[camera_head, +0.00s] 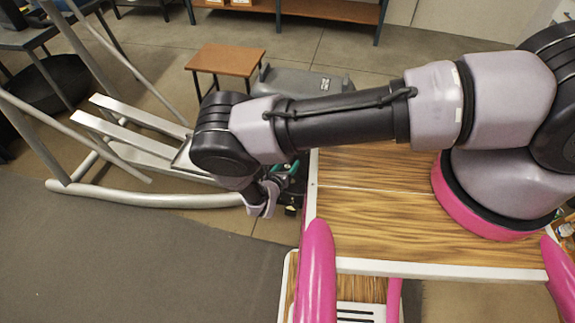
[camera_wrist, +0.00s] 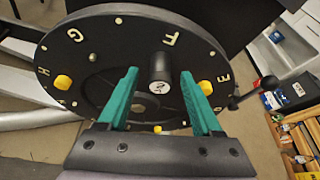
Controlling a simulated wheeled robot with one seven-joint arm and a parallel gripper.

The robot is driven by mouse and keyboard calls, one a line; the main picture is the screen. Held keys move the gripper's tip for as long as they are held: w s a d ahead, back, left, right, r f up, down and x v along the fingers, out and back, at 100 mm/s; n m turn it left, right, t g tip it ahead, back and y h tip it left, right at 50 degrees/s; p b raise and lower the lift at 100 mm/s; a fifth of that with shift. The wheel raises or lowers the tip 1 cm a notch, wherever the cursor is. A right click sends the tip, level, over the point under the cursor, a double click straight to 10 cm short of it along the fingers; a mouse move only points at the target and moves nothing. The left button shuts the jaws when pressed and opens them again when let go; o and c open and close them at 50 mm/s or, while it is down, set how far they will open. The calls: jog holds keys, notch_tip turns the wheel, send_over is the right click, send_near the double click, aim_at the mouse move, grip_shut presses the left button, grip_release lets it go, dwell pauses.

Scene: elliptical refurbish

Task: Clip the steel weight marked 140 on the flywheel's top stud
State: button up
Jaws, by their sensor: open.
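The flywheel (camera_wrist: 100,55) is a large black disc with raised letters, filling the upper wrist view. A dark cylindrical weight (camera_wrist: 160,66) with a pale marked end face stands out from the disc by the letter F; its mark is too small to read surely. My gripper (camera_wrist: 159,76) is open, with its two green fingers on either side of the weight and a visible gap to each. How deep the fingers reach along it I cannot tell. In the head view my gripper (camera_head: 288,180) is partly hidden by my arm, and the flywheel is not clearly visible.
Yellow pieces sit on the disc by H (camera_wrist: 63,82) and E (camera_wrist: 206,87). A wooden rack (camera_wrist: 298,138) and boxes stand at the right. A grey metal frame (camera_head: 150,198) lies left of my arm, and a small brown table (camera_head: 226,60) stands behind it.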

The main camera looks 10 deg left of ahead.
jog(key=v, duration=1)
jog(key=shift+s+r, duration=0.2)
jog(key=shift+a, duration=0.1)
jog(key=w+r+m+g+h, duration=0.25)
jog(key=w+r+m, duration=0.3)
jog(key=r, duration=0.55)
jog(key=w+r+m+g+h, duration=0.2)
jog(key=w+r+m+g, duration=0.4)
jog(key=r, duration=0.5)
jog(key=w+d+r+m+g+y, duration=0.15)
jog(key=d+r+m, duration=0.35)
jog(key=r, duration=0.5)
jog(key=w+d+r+m+g+y, duration=0.1)
jog(key=w+d+r+m, duration=0.2)
jog(key=d+r+m, duration=0.45)
jog(key=s+d+r+m+y, duration=0.2)
jog(key=d+r+m+y, duration=0.15)
jog(key=d+r, duration=0.45)
jog(key=s+d+r+m+y, duration=0.15)
jog(key=d+r+m, duration=0.3)
jog(key=r, duration=0.75)
jog(key=s+d+r+m+t+y, duration=0.2)
jog(key=s+d+r+m+t, duration=0.2)
jog(key=s+d+r+m, duration=0.4)
jog(key=s+d+r, duration=0.1)
jog(key=s+r, duration=0.1)
jog(key=s, duration=0.1)
jog(key=shift+d+m+t+y, duration=0.2)
jog(key=shift+m+t+y, duration=0.1)
jog(key=shift+m+t, duration=0.1)
